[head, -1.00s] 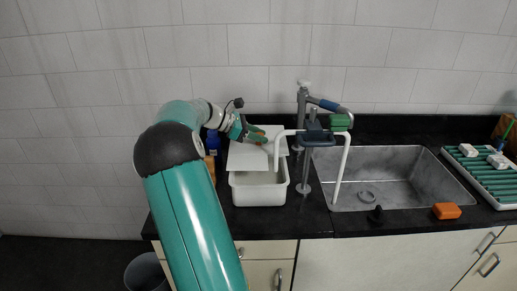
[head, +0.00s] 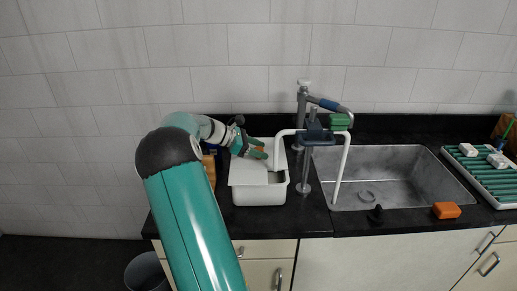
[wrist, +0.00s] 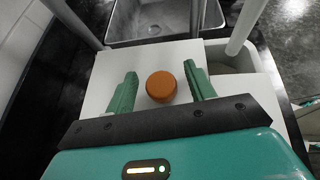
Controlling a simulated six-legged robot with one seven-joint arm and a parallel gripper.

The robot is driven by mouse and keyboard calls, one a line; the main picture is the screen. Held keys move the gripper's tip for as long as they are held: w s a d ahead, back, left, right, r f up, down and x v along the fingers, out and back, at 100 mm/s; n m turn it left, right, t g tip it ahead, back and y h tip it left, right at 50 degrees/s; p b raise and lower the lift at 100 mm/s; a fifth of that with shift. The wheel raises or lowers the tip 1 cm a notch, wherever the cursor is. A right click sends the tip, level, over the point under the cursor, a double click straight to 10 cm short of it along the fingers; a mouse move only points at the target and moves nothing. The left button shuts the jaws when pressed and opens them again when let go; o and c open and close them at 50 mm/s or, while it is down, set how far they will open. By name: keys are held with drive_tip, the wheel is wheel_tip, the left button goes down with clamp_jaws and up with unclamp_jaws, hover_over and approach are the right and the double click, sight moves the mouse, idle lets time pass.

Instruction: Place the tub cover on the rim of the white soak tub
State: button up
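The white tub cover (head: 248,174) lies over the white soak tub (head: 262,195), and a strip of the tub's inside shows at the right front. It is set off to the left of the tub and looks a little skewed. In the wrist view the flat cover (wrist: 110,75) carries a round orange knob (wrist: 161,86), and the tub's opening (wrist: 230,58) shows beyond its right edge. My gripper (wrist: 161,82) is open, with one green finger on each side of the knob and a gap on both sides. In the head view my gripper (head: 256,149) is over the cover.
A faucet stand (head: 305,150) with a white bent pipe (head: 340,170) stands close right of the tub. The metal sink (head: 390,175) is further right. An orange block (head: 446,210) and a green-ribbed rack (head: 480,172) lie beyond.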

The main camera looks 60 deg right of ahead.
drive_tip(key=shift+r, duration=0.2)
drive_tip(key=v, duration=1.2)
drive_tip(key=w+a+r+m+t+y, duration=0.1)
drive_tip(key=a+t, duration=0.2)
drive_tip(key=a, duration=0.4)
drive_tip(key=w+a+r+m+t, duration=0.1)
drive_tip(key=a+r+t, duration=0.1)
drive_tip(key=a, duration=0.4)
drive_tip(key=a+r+m+t+y, duration=0.2)
drive_tip(key=a+t, duration=0.3)
drive_tip(key=a, duration=1.1)
drive_tip(key=s+a+f+m+t+y, duration=0.1)
drive_tip(key=s+a+t, duration=0.1)
drive_tip(key=a, duration=0.5)
drive_tip(key=s+a+f+m+t+y, duration=0.1)
drive_tip(key=s+a, duration=0.4)
drive_tip(key=a, duration=0.3)
drive_tip(key=s+a+f+m+t+y, duration=0.1)
drive_tip(key=s+a+t+y, duration=0.1)
drive_tip(key=s+a, duration=0.2)
drive_tip(key=a, duration=0.3)
drive_tip(key=shift+a+t, duration=0.3)
drive_tip(key=shift+a, duration=0.1)
drive_tip(key=shift+s, duration=0.15)
